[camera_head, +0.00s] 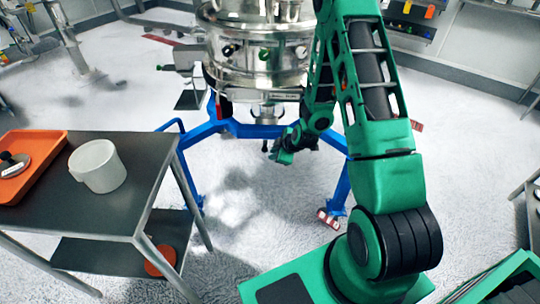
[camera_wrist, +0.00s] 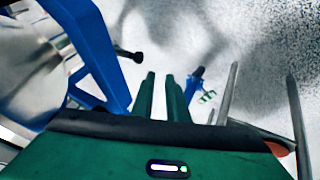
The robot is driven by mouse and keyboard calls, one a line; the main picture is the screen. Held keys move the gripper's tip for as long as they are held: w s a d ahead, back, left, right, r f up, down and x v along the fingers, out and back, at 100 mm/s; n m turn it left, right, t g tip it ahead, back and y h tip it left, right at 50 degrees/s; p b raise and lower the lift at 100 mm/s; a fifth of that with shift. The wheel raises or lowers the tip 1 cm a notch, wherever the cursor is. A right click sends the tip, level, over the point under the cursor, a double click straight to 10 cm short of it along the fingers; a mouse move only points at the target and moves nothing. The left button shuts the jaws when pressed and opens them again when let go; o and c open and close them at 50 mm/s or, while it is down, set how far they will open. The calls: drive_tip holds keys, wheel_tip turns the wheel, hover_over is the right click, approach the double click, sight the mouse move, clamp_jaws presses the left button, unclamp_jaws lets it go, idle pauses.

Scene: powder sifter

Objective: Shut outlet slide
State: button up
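The steel sifter (camera_head: 258,45) stands on a blue frame (camera_head: 240,130). A short metal outlet (camera_head: 267,111) hangs under its middle. A dark handle end (camera_head: 265,146) shows just below it; in the wrist view a black knob on a short stem (camera_wrist: 132,54) appears, likely the slide's handle. How far the slide is out cannot be told. My gripper (camera_head: 282,155) is below the sifter, just right of the handle. In the wrist view its two green fingers (camera_wrist: 161,84) are parallel with a narrow empty gap between them. The knob is beyond and left of the fingertips, apart from them.
A blue frame leg (camera_wrist: 92,50) is close on the left in the wrist view. The floor below the sifter looks clear between the frame's legs.

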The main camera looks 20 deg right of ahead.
sight(265, 150)
drive_tip(key=o, duration=0.6)
drive_tip(key=s+f+h, duration=0.1)
drive_tip(key=f, duration=0.2)
drive_tip(key=s+d+f+n+g, duration=0.1)
drive_tip(key=f, duration=0.3)
drive_tip(key=d+f+n+g+h, duration=0.1)
drive_tip(key=f, duration=0.2)
drive_tip(key=shift+s+d+f+h, duration=0.2)
drive_tip(key=shift+s+f+h, duration=0.1)
drive_tip(key=shift+s+f, duration=0.1)
drive_tip(key=w+d+f+n+t+h, duration=0.1)
drive_tip(key=w+d+f+n+h, duration=0.1)
drive_tip(key=d+f+n+h, duration=0.45)
drive_tip(key=w+a+r+n+t, duration=0.2)
drive_tip(key=a+t, duration=0.1)
drive_tip(key=w+a+r+n+t, duration=0.3)
drive_tip(key=a, duration=0.1)
drive_tip(key=w+a+r+n+t, duration=0.2)
drive_tip(key=a+t, duration=0.1)
drive_tip(key=t, duration=0.1)
drive_tip(key=shift+w+a+r, duration=0.25)
drive_tip(key=shift+a, duration=0.1)
drive_tip(key=shift+w+d, duration=0.15)
drive_tip(key=shift+w, duration=0.1)
drive_tip(key=shift+h, duration=0.35)
drive_tip(key=x, duration=1)
